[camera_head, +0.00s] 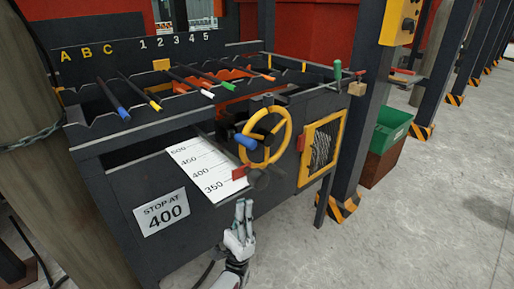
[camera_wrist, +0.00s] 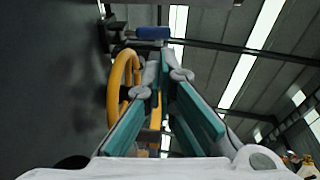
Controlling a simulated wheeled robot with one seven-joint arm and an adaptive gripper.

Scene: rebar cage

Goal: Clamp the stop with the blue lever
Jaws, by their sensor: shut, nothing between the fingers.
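The blue lever (camera_head: 247,142) sticks out to the left of the yellow handwheel (camera_head: 289,136) on the machine's front. In the wrist view, the blue lever (camera_wrist: 152,33) shows beyond my fingertips. A red pointer block (camera_head: 239,172), perhaps part of the stop, sits at the right edge of the white scale (camera_head: 203,166), near the 350–400 marks. My gripper (camera_head: 243,203) is shut and empty, pointing up below the handwheel and lever, apart from the lever. It also shows in the wrist view (camera_wrist: 164,62), with the handwheel (camera_wrist: 112,95) to its left. The clamp itself cannot be made out.
A "STOP AT 400" sign (camera_head: 162,212) is on the machine's front. Coloured bars (camera_head: 150,98) lie on the slotted rack above. A yellow-framed mesh panel (camera_head: 320,147) is right of the wheel. A green bin (camera_head: 391,129) stands at right. Floor at front right is clear.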

